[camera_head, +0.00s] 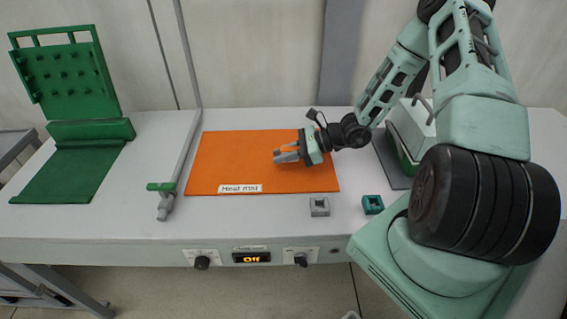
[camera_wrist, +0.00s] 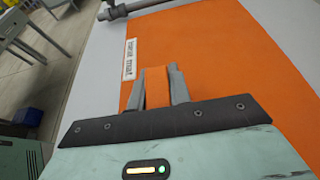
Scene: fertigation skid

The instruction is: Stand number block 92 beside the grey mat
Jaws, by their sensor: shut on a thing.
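My gripper (camera_head: 283,155) is over the orange mat in the head view. Its two grey fingers also show in the wrist view (camera_wrist: 158,86), shut on an orange block (camera_wrist: 156,88). The block's colour nearly matches the mat behind it, and no number on it can be read. The grey mat (camera_head: 384,158) lies to the right, largely hidden behind my arm and a white-and-green object. I cannot make out the number 92 on anything.
The orange mat (camera_head: 220,160) bears a white label. A grey block (camera_head: 319,207) and a teal block (camera_head: 373,204) stand near the front edge. A pipe with a green-handled valve (camera_head: 161,187) is left of the mat, and a green stand (camera_head: 75,168) is farther left.

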